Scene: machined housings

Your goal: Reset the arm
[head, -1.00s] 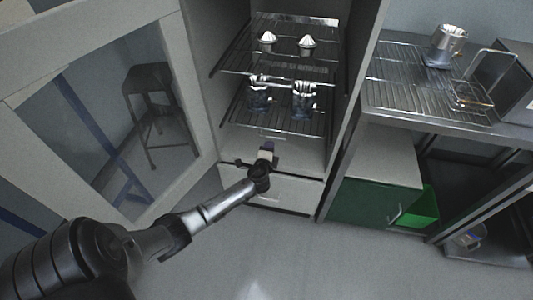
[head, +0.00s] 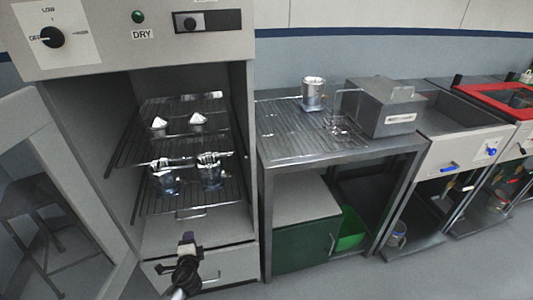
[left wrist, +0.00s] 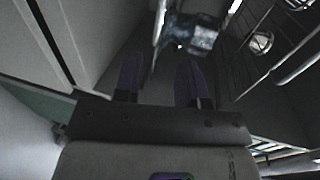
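My left gripper (head: 187,240) is in front of the drawer below the open drying cabinet, low in the head view. In the left wrist view its two dark purple fingers (left wrist: 158,72) stand apart with nothing between them. My right arm and gripper are in neither view. Two metal housings (head: 210,172) stand on the lower wire rack inside the cabinet. A blurred metal part (left wrist: 192,35) shows beyond the fingers in the left wrist view.
The cabinet door (head: 70,190) stands open at the left. Two white cones (head: 198,119) sit on the upper rack. A metal table (head: 340,158) to the right holds a metal housing (head: 313,94), a wire basket and a grey box (head: 386,108). A green bin (head: 350,230) stands beneath.

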